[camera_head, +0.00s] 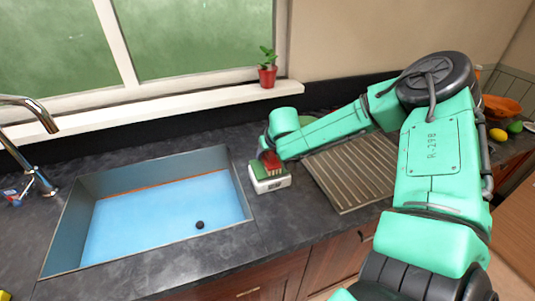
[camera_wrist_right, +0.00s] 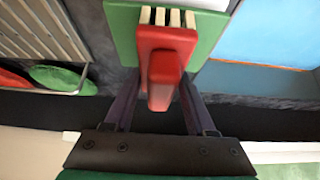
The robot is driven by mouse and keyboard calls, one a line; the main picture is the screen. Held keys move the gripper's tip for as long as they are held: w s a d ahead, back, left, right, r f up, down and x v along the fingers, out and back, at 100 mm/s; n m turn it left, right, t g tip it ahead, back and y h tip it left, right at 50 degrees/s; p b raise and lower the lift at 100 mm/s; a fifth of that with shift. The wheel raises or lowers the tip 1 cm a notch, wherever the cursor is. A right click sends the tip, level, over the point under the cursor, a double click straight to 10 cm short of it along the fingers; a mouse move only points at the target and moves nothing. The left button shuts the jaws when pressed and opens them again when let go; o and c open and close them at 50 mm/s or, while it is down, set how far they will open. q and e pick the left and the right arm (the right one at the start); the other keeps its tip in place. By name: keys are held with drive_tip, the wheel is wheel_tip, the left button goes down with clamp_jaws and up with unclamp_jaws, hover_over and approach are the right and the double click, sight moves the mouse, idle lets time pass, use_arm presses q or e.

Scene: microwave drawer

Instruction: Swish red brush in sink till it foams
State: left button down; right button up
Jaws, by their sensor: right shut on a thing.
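The sink (camera_head: 165,205) is a grey basin with a light blue floor and a dark round drain. The red brush (camera_head: 270,161) is at the counter just right of the sink, over a small white block with a green top (camera_head: 270,183). My right gripper (camera_wrist_right: 158,88) has its fingers on both sides of the brush's red handle (camera_wrist_right: 162,75) and is shut on it. In the wrist view, pale strips and a green plate show beyond the handle. I cannot tell whether the brush touches the block. My left gripper is not in view. No foam shows in the sink.
A chrome faucet (camera_head: 30,150) stands left of the sink. A ribbed drying rack (camera_head: 350,172) lies right of the block. A potted plant (camera_head: 267,68) is on the windowsill. Fruit and an orange bowl (camera_head: 502,106) sit far right. The counter in front of the sink is narrow.

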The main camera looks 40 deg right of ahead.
drive_tip(key=shift+r+p, duration=1.95)
drive_tip(key=shift+r, duration=0.85)
drive_tip(key=shift+f, duration=0.1)
wheel_tip(320, 180, down, 6)
drive_tip(key=b, duration=0.5)
drive_tip(key=shift+w, duration=0.1)
drive_tip(key=shift+r, duration=0.25)
drive_tip(key=shift+r, duration=0.1)
